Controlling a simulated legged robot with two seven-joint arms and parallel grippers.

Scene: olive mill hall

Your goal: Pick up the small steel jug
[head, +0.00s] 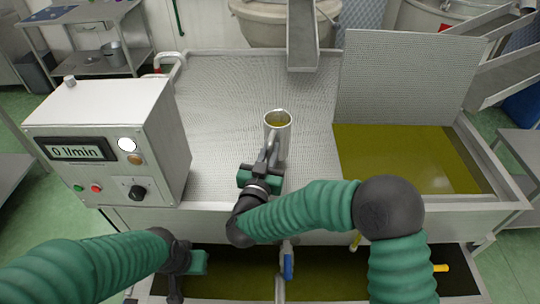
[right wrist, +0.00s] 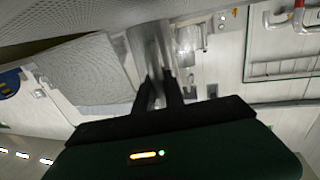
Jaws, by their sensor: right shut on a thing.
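The small steel jug (head: 284,135) stands upright in the head view on, or just above, the perforated steel surface; I cannot tell which. Yellow-green liquid shows inside its rim. My right gripper (head: 269,158) is at the jug's near side and shut on it. In the right wrist view the two dark fingers (right wrist: 161,88) close against the blurred, shiny jug (right wrist: 146,48). My left gripper (head: 197,262) is low at the left, away from the jug; its fingers do not show clearly.
A white control box (head: 105,140) with a display reading "0 l/min" stands left of the jug. An open basin of yellow-green oil (head: 405,158) lies at the right, with a raised perforated lid (head: 408,75) behind. A steel chute (head: 302,38) hangs behind the jug.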

